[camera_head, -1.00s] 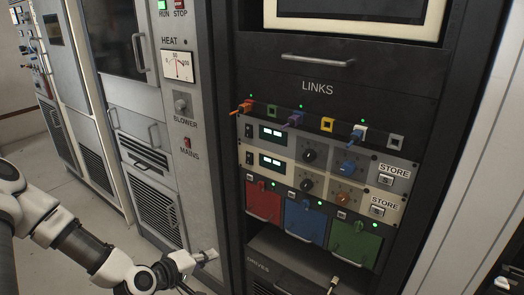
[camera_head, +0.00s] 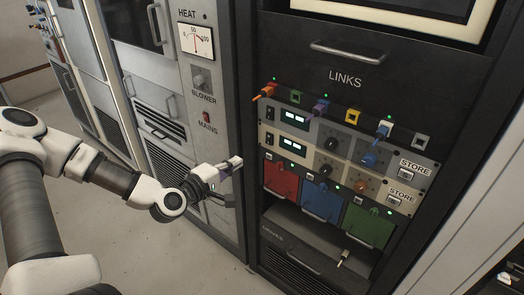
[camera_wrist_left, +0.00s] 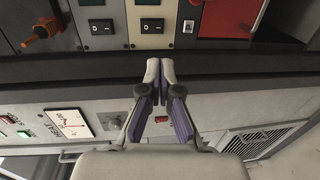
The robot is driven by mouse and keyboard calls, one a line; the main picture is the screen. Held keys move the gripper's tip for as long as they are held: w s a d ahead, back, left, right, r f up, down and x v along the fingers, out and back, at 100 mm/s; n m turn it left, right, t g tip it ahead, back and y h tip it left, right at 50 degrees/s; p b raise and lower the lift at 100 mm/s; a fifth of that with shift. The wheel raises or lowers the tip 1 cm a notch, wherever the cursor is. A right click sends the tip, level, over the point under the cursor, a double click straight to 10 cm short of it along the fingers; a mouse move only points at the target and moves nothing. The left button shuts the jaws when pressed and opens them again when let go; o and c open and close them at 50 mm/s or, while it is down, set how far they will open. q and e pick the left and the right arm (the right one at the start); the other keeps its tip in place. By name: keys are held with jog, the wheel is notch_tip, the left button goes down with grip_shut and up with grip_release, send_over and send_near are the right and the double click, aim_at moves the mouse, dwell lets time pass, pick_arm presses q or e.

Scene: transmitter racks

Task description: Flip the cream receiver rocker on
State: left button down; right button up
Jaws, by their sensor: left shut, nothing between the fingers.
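The cream receiver (camera_head: 291,164) is the lower of two stacked units in the rack. Its black rocker (camera_head: 269,138) is at its left end, and shows closer in the left wrist view (camera_wrist_left: 152,26). I cannot tell which way the rocker is pressed. A like rocker (camera_wrist_left: 101,27) sits on the grey receiver (camera_head: 343,136) above. My left gripper (camera_head: 238,162) is shut and empty, in front of the rack's left edge, left of and below the cream rocker. In the left wrist view its fingertips (camera_wrist_left: 160,66) point towards the cream rocker, clearly apart from it.
Coloured plugs, such as the orange one (camera_head: 265,92), stick out above the receivers. Red (camera_head: 281,180), blue (camera_head: 322,202) and green (camera_head: 368,226) panels are below. A heater cabinet with a meter (camera_head: 196,41) and mains switch (camera_head: 206,118) stands left. Open floor lies front left.

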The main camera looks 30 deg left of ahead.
pick_arm(q)
jog(key=b, duration=0.3)
send_near(268, 144)
jog(key=w, duration=0.6)
jog(key=shift+w+d+f, duration=0.3)
jog(key=shift+w, duration=0.3)
pick_arm(e)
notch_tip(268, 144, down, 4)
jog(key=shift+f, duration=0.1)
pick_arm(q)
jog(key=shift+w+f+b, duration=0.15)
jog(key=shift+f+b, duration=0.3)
jog(key=shift+b, duration=0.7)
jog(key=shift+r+t, duration=0.3)
jog(key=shift+r, duration=0.05)
jog(key=shift+w, duration=0.1)
pick_arm(e)
notch_tip(268, 144, down, 2)
